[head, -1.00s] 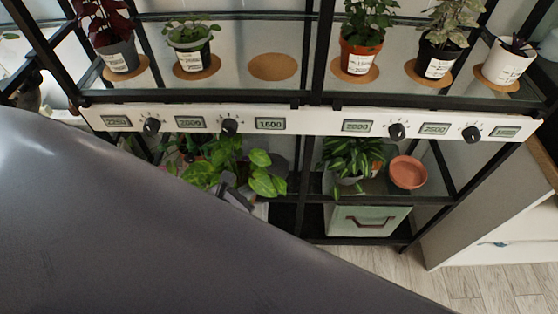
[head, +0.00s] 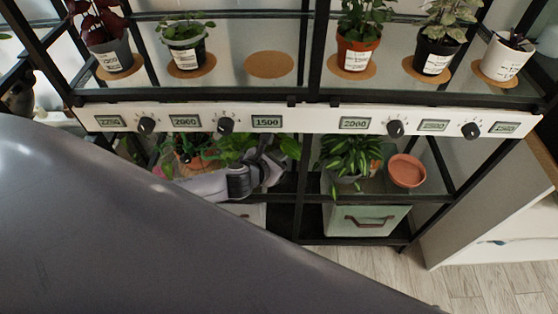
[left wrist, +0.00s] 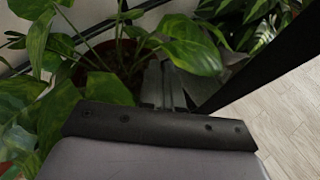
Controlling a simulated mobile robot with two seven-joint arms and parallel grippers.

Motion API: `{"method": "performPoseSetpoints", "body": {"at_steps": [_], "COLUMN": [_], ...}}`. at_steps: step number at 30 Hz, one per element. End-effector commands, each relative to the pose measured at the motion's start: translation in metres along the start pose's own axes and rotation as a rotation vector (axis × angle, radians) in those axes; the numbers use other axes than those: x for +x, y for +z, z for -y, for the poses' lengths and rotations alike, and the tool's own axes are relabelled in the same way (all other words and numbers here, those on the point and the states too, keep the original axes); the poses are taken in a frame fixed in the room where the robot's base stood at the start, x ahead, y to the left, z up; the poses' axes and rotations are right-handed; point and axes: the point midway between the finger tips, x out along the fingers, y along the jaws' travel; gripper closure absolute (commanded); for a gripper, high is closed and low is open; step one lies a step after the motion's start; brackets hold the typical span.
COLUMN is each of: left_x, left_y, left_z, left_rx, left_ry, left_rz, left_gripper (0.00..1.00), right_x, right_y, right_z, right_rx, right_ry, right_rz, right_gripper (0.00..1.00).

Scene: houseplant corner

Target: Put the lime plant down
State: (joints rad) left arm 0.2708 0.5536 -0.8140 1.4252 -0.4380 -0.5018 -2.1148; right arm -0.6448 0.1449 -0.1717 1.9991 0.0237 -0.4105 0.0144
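The lime plant (head: 235,146), with broad bright green leaves, is at the lower shelf level, left of the middle post. My left gripper (head: 266,168) reaches in from the left, right against it, and my wrist covers its pot in the head view. In the left wrist view, the two grey fingers (left wrist: 165,86) are close together among the leaves (left wrist: 192,56), and appear shut on the plant. The exact contact is hidden by leaves. My right gripper is not in view.
A striped-leaf plant (head: 347,155) and an empty terracotta saucer (head: 406,171) stand on the lower shelf to the right. A green drawer box (head: 367,219) is below. The upper shelf holds several potted plants on cork mats, and one bare mat (head: 270,65). A black post (left wrist: 265,55) is close by.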

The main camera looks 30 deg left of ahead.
Motion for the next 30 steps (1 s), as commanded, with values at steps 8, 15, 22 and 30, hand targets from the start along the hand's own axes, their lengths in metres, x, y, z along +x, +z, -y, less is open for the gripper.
{"method": "performPoseSetpoints", "body": {"at_steps": [8, 15, 22, 30], "left_x": [0.0079, 0.0105, 0.0106, 0.0091], "left_y": [-0.0115, -0.0161, -0.0182, -0.0157], "left_z": [0.0026, 0.0038, 0.0044, 0.0036], "left_rx": [0.001, 0.001, -0.001, 0.000], "left_ry": [0.001, 0.000, -0.001, 0.000], "left_rz": [0.004, 0.004, 0.001, 0.001], "left_gripper": [1.00, 1.00, 0.71, 0.71], "right_x": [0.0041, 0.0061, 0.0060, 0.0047], "right_y": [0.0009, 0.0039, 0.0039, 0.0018], "right_z": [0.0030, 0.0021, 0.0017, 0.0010], "right_rx": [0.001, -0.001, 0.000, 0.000], "right_ry": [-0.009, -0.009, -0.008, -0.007], "right_rz": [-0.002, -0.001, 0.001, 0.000], "right_gripper": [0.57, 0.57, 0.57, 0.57]}}
